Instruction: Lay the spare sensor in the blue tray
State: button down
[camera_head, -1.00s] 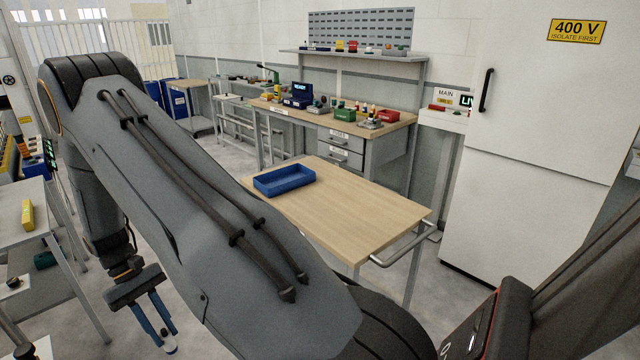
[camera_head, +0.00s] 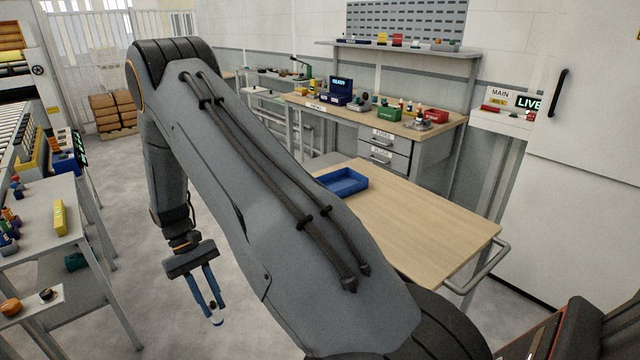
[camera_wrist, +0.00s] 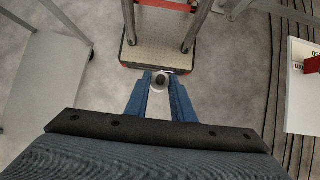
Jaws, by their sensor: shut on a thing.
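My gripper (camera_head: 216,312) hangs low at the left of the head view, over the grey floor. Its two blue fingers are shut on a small round sensor (camera_head: 217,321) with a whitish body. The wrist view shows the sensor (camera_wrist: 161,80) between the fingertips, pale with a dark centre. The blue tray (camera_head: 353,187) lies on the far left part of the wood-topped trolley (camera_head: 430,225), to the right of my gripper in the picture. The tray's visible inside looks empty; my arm covers part of its left side.
A grey table (camera_head: 35,215) with a yellow block (camera_head: 60,217) and small parts stands at the left. A workbench (camera_head: 440,125) with coloured bins is behind the trolley. A white cabinet (camera_head: 590,190) stands at the right. Floor between left table and arm is clear.

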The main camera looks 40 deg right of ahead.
aim_at(335, 189)
jog(key=i, duration=2.2)
jog(key=z, duration=3.05)
